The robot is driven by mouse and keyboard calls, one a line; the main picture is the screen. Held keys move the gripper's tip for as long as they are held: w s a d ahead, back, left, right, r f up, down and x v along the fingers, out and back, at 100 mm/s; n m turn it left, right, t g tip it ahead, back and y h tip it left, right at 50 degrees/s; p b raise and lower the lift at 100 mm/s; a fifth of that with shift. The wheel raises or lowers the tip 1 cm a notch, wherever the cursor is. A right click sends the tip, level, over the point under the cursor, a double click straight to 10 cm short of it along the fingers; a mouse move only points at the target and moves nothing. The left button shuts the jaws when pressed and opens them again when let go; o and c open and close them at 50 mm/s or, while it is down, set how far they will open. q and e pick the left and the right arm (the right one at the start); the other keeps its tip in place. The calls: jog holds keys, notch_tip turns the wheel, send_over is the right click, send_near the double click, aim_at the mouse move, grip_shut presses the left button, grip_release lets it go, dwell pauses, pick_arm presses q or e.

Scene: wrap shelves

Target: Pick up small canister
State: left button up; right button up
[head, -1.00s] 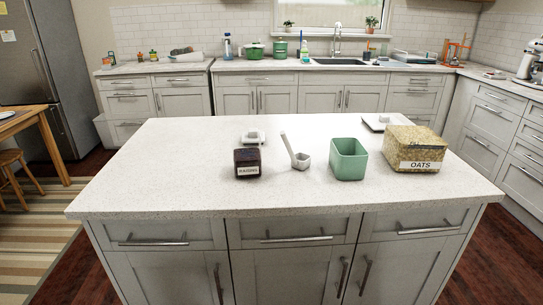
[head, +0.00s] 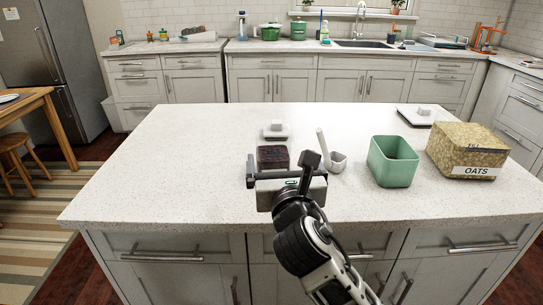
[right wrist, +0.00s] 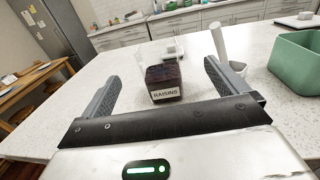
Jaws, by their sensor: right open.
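The small canister (head: 271,155) is a clear box of dark raisins, standing upright without a lid on the island counter. In the right wrist view the canister (right wrist: 163,82) shows its RAISINS label, between and beyond my fingers. My right gripper (head: 281,163) is open and empty, with its fingers spread left and right, just in front of the canister. In the head view it hides the canister's lower front. I cannot tell whether the fingertips reach past its front face. My left gripper is not in view.
On the island counter (head: 180,170), a white scoop (head: 337,160) stands close right of the canister, then a green open container (head: 391,174) and a larger OATS container (head: 470,148). White lids (head: 276,131) lie behind. The counter's left side is free.

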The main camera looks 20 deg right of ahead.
aim_at(278, 142)
jog(key=w, duration=0.3)
jog(key=w+d, duration=0.1)
jog(key=w, duration=0.3)
jog(key=shift+d, duration=0.15)
jog(key=shift+w+d+r, duration=0.1)
jog(key=shift+w, duration=1.25)
jog(key=shift+w+d+r, duration=0.1)
jog(key=shift+w, duration=1.2)
jog(key=c, duration=1.7)
